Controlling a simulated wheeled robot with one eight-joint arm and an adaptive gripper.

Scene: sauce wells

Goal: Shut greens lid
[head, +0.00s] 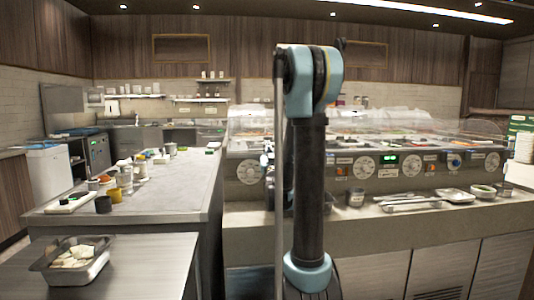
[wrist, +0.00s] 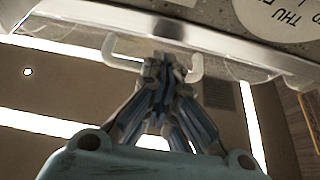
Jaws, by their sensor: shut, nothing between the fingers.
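In the wrist view my gripper (wrist: 166,66) is shut, with its fingertips together at a pale bent handle (wrist: 119,58). The handle hangs from the edge of a clear lid (wrist: 75,32); the fingers cover its middle, so I cannot tell whether they touch it. In the head view clear lids (head: 385,122) run along the top of the sauce-well counter. My arm covers part of that row. I cannot tell which lid belongs to the greens, or how far it stands open.
A grey island (head: 185,180) with jars and cups stands to the left. A metal tray of pale food (head: 75,260) sits at the front left. Tongs (head: 415,205) and small trays lie on the ledge before the dial panel. A round label (wrist: 285,18) shows in the wrist view.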

